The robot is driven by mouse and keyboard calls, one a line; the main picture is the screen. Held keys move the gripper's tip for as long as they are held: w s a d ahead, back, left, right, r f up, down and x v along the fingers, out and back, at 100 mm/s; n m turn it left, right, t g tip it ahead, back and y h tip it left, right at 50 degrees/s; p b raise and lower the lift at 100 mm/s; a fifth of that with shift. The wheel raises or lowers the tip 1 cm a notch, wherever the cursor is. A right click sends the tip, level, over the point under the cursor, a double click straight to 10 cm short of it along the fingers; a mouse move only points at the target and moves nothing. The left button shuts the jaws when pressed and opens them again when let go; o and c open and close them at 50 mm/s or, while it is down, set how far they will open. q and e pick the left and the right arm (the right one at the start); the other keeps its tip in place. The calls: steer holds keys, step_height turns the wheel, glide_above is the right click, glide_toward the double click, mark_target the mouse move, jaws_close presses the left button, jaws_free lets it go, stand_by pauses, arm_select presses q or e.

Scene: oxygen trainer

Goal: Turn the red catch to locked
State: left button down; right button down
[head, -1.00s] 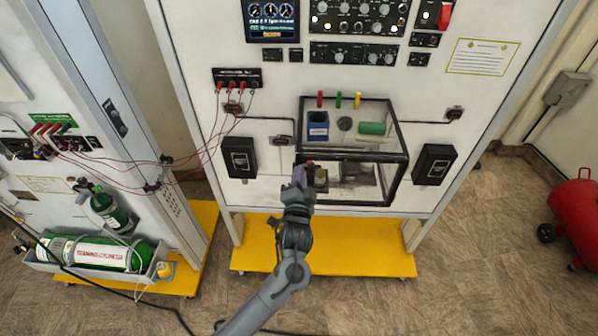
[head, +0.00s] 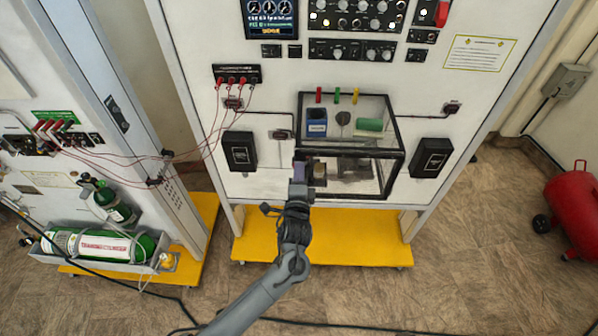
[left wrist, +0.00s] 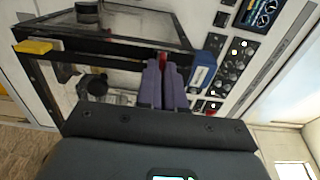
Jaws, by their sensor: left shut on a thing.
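My left gripper (head: 304,166) is at the left side of the glass-fronted box (head: 399,150) on the white panel. In the left wrist view, its purple fingers (left wrist: 164,72) are close together and shut on the red catch (left wrist: 163,59). Only a small red part shows between the fingertips; the rest is hidden, so I cannot tell which way the catch points. In the head view the gripper covers the catch. My right gripper is in neither view.
Red (head: 319,95), green (head: 337,95) and yellow (head: 356,96) tabs line the box's top. Red leads (head: 214,135) hang at the left.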

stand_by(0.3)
arm_select(q)
steer(key=c, duration=1.3)
jaws_free()
steer(key=shift+o, duration=0.2)
steer(key=s+b, duration=0.1)
steer(key=s, duration=0.9)
steer(key=shift+s+a+b, duration=0.3)
steer(key=shift+s, duration=0.1)
